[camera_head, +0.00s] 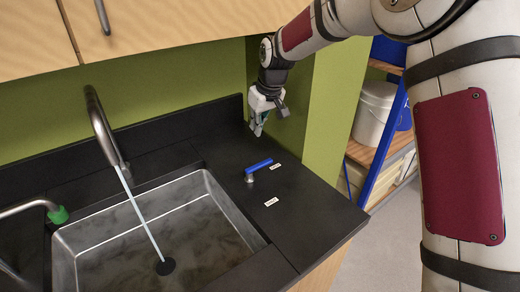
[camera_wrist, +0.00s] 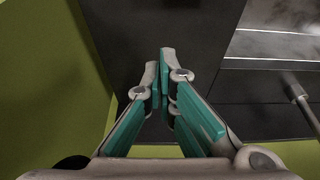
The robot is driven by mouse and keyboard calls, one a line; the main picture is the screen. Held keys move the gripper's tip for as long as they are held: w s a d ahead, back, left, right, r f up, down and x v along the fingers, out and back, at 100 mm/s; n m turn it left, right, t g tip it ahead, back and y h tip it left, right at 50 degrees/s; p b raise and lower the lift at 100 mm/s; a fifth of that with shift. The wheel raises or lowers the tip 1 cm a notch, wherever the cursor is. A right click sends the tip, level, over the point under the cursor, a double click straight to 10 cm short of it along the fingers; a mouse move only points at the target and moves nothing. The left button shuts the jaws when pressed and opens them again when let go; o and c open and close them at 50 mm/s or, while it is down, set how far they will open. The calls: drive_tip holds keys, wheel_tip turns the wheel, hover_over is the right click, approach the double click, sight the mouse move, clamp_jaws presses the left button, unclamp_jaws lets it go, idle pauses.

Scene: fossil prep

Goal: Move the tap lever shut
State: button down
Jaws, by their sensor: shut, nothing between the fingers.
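The tap lever (camera_head: 258,166) is a blue handle on a small metal base, on the black counter right of the sink. Its handle points to the right and slightly back, toward the upper of two small white labels (camera_head: 275,167). The other label (camera_head: 271,202) lies nearer the front; their text is too small to read. Water runs from the tap spout (camera_head: 104,130) into the sink. My gripper (camera_head: 258,131) is shut and empty, above the counter's back corner, behind the lever and apart from it. Its teal fingers (camera_wrist: 160,78) meet in the wrist view, where the lever does not show.
The metal sink (camera_head: 225,205) has a dark drain. A second pipe with a green end (camera_head: 58,214) stands at its left. Wooden cabinets (camera_head: 160,35) hang above. The green wall is close behind my gripper. A shelf with a white bucket (camera_head: 374,113) stands at the right.

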sight(259, 169)
drive_tip(key=p+x, duration=0.1)
drive_tip(key=x, duration=0.8)
drive_tip(key=shift+f, duration=0.2)
drive_tip(key=shift+s+d+f, duration=0.1)
drive_tip(key=shift+s+f, duration=0.05)
drive_tip(key=shift+f, duration=0.15)
drive_tip(key=shift+s+d+r+p, duration=0.1)
drive_tip(key=shift+s+d+p, duration=0.25)
drive_tip(key=shift+s, duration=0.2)
drive_tip(key=shift+s+d+r+p, duration=0.1)
drive_tip(key=shift+s+d+p, duration=0.25)
drive_tip(key=shift+s, duration=0.2)
drive_tip(key=shift+s+d+f, duration=0.15)
drive_tip(key=shift+s+d, duration=0.05)
drive_tip(key=shift+s, duration=0.15)
